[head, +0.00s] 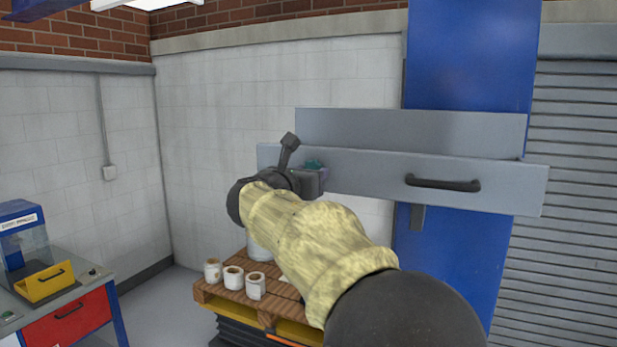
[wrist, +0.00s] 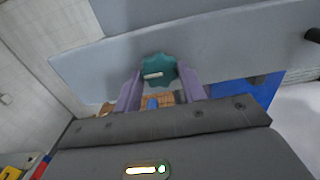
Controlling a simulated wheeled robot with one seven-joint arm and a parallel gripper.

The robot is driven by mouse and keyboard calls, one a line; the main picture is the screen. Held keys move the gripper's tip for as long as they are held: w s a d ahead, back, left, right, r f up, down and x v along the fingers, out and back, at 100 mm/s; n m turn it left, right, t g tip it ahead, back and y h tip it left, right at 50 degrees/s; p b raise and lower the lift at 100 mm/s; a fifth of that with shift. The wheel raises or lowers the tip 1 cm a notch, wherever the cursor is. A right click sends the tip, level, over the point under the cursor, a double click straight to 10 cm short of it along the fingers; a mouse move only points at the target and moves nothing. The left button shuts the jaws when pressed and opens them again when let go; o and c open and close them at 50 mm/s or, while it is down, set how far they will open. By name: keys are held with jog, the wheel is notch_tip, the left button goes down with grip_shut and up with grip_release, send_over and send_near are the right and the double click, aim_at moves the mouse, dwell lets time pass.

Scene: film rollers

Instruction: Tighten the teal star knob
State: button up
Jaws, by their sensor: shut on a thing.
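The teal star knob (wrist: 158,68) sits on the face of a long grey panel (wrist: 215,47). A pale mark runs across the knob's face. In the head view only a small part of the knob (head: 313,164) shows above my gripper. My gripper (wrist: 159,82) has its two purple fingers on either side of the knob, shut on it. In the head view my gripper (head: 322,182) is at the panel's left part, and my arm hides much of it.
The grey panel carries a dark handle (head: 443,183) to the right, on a blue column (head: 470,60). Below, a wooden pallet (head: 235,297) holds several white rolls (head: 233,277). A bench with a red drawer (head: 70,316) and yellow bin (head: 45,282) stands at left.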

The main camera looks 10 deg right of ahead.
jog(key=shift+w+a+m+b, duration=0.1)
jog(key=shift+m+b, duration=6.8)
jog(key=shift+m, duration=1.7)
jog(key=shift+r, duration=0.1)
jog(key=o, duration=1)
